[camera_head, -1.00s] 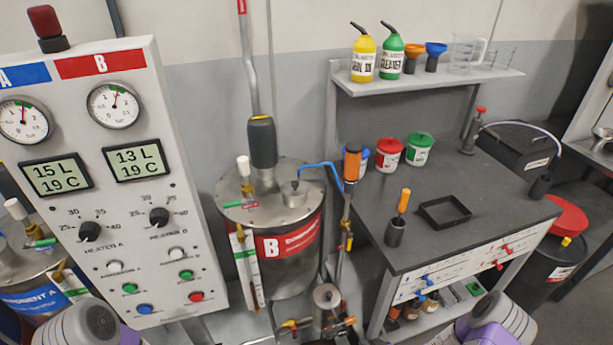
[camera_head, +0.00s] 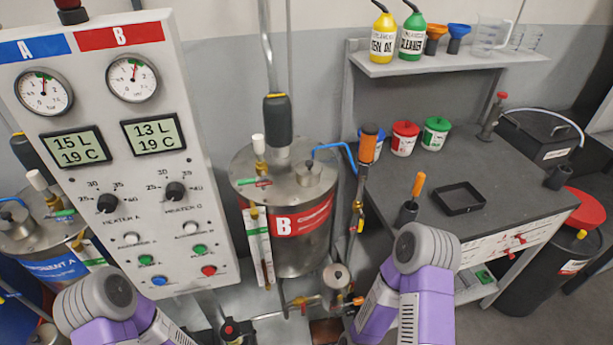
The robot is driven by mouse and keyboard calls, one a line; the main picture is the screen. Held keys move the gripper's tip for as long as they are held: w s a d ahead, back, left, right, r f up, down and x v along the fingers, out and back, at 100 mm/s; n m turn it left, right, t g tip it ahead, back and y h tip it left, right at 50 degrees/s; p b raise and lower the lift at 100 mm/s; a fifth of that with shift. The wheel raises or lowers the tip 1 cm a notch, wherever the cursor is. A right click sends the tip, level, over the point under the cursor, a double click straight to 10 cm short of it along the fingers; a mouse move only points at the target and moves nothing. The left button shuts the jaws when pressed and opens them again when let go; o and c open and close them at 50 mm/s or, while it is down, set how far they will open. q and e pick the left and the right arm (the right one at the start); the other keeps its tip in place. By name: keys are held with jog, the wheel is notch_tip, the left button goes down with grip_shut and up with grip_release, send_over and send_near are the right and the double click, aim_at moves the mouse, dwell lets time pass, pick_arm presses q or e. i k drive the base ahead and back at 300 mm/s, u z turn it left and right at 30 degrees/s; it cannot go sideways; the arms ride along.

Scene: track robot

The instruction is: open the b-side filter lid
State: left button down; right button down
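The B-side filter looks to be the small metal canister (camera_head: 337,288) low in front of the B tank (camera_head: 302,235). Its round lid (camera_head: 336,272) sits on top and looks closed. Piping with brass fittings joins it at the left, and a riser passes close on its right. Purple and grey links of my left arm show at the bottom left, and those of my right arm rise just right of the canister. I see no fingertips of either gripper, and nothing touches the lid in view.
The control panel (camera_head: 120,215) stands at the left. Pipes and valves crowd the space around the canister.

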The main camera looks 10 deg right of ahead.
aim_at(336, 278)
jog(key=z, duration=2.15)
jog(key=k, duration=0.5)
jog(key=u, duration=1.2)
jog(key=i, duration=0.25)
jog(key=z, duration=0.65)
